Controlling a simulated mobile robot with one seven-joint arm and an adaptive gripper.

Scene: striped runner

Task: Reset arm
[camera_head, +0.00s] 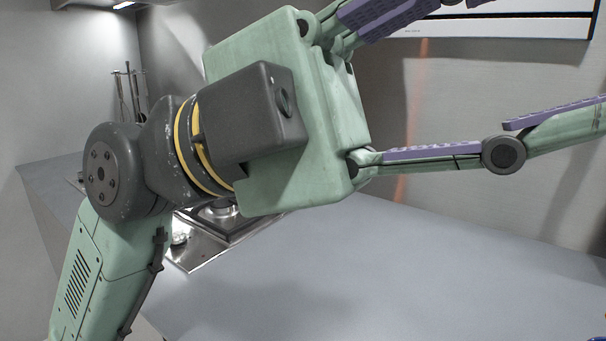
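My gripper (530,65) fills the upper middle and right of the head view, close to the camera. Its two green fingers with purple pads are spread wide apart, one toward the top edge and one toward the right edge. Nothing is between them in the visible part. The fingertips run to or past the picture edges. My wrist and forearm come up from the lower left. The gripper is above the grey countertop (370,265) and touches nothing that I can see.
A steel hob (205,245) is set in the counter, partly hidden behind my arm. Utensils (128,92) hang or stand by the left wall. A white panel (500,28) is at the top right. A small blue thing (597,338) shows at the bottom right corner. The middle counter is clear.

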